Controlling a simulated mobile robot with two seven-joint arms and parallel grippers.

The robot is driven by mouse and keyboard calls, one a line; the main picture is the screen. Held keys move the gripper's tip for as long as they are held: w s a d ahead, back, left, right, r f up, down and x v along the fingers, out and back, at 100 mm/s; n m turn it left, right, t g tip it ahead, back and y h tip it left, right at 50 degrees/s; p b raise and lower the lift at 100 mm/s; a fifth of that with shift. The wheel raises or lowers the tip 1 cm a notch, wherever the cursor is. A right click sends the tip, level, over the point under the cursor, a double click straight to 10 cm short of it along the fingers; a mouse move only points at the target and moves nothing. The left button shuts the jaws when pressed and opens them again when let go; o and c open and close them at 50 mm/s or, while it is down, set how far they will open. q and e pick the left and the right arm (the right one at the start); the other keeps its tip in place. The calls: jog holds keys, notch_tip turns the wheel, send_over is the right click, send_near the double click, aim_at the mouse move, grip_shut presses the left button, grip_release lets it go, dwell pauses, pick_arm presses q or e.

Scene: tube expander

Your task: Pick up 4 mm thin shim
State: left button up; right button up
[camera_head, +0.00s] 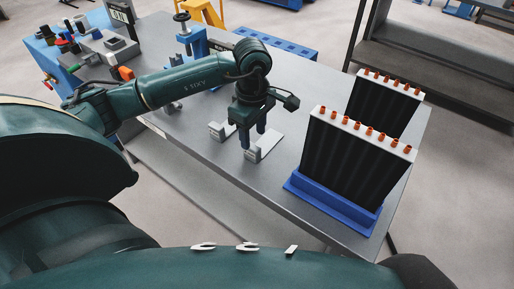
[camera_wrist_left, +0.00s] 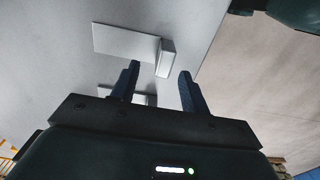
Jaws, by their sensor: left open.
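Two pale grey shim pieces, each a thin flat plate with a small upright block at one end, lie on the grey table. The nearer shim (camera_head: 268,141) is beside and under my left gripper (camera_head: 254,141) in the head view; the other shim (camera_head: 218,131) lies to its left. In the left wrist view, my left gripper (camera_wrist_left: 159,71) is open and empty, its fingers pointing at the table. One shim's upright block (camera_wrist_left: 166,58) shows between the fingertips, its flat plate (camera_wrist_left: 125,40) extending left. I cannot read which is 4 mm thick.
Two black finned panels with orange-tipped tubes (camera_head: 355,160) stand on the table's right, the nearer in a blue base (camera_head: 331,205). Table space around the shims is clear.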

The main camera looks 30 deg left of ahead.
aim_at(252, 146)
pick_arm(q)
jog(key=f, duration=0.5)
jog(key=shift+s+f+p, duration=0.3)
jog(key=shift+s+p, duration=0.05)
jog(key=shift+s, duration=0.05)
jog(key=shift+c, duration=0.2)
grip_shut()
